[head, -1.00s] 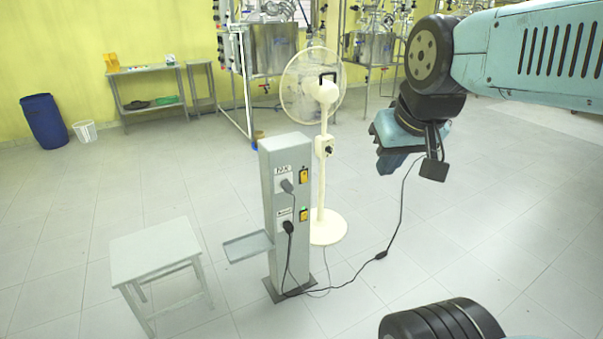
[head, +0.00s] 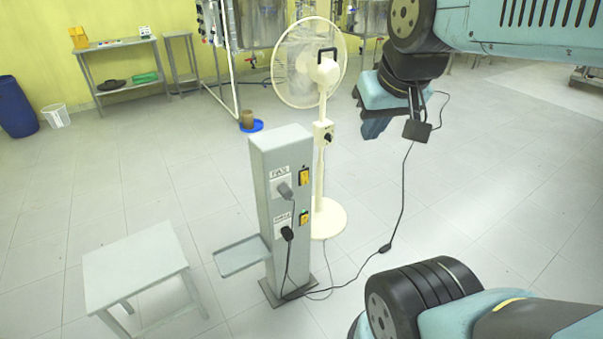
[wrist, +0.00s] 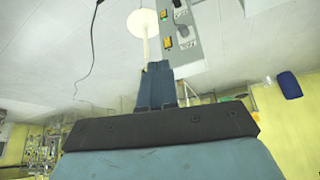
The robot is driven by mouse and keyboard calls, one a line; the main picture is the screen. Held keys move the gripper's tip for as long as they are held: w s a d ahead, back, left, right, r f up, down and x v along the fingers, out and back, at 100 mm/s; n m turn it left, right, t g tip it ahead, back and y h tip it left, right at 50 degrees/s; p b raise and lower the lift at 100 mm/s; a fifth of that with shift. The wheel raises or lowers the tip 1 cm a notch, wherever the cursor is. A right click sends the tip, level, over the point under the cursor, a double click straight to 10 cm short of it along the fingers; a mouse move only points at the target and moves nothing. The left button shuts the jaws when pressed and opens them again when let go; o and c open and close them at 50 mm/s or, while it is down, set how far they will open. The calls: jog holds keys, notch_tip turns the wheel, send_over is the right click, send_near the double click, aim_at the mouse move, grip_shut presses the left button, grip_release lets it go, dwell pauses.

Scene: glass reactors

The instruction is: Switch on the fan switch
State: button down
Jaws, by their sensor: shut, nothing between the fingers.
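A grey pillar (head: 262,165) stands on the floor with two labelled sockets on its front. The upper label seems to read FAN; the lower one is too small to read surely. The upper yellow switch (head: 304,176) sits beside the upper socket, and the lower yellow switch (head: 304,219) beside the lower one. A cream pedestal fan (head: 322,130) stands right behind the pillar. My gripper (head: 372,128) is shut and empty, in the air right of the fan and apart from the pillar. In the wrist view, the closed fingers (wrist: 156,85) point toward the upside-down pillar (wrist: 200,62).
A grey stool (head: 135,265) stands left of the pillar, and a small grey tray (head: 242,257) sticks out from the pillar's left side.

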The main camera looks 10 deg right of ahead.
jog(key=shift+w, duration=0.1)
jog(key=w+d+f+m+h, duration=0.1)
jog(key=w+d+f+m, duration=0.15)
jog(key=w+f, duration=0.55)
jog(key=w+d+f+m, duration=0.1)
jog(key=w+f+m, duration=0.3)
jog(key=w, duration=0.6)
jog(key=w+f+m+t+y, duration=0.1)
jog(key=w+f+m, duration=0.3)
jog(key=f, duration=0.7)
jog(key=w+f+m+t+y, duration=0.1)
jog(key=w+f+m, duration=0.3)
jog(key=f, duration=0.6)
jog(key=shift+w+f+t+y, duration=0.3)
jog(key=shift+f+y, duration=0.1)
jog(key=shift+y, duration=0.4)
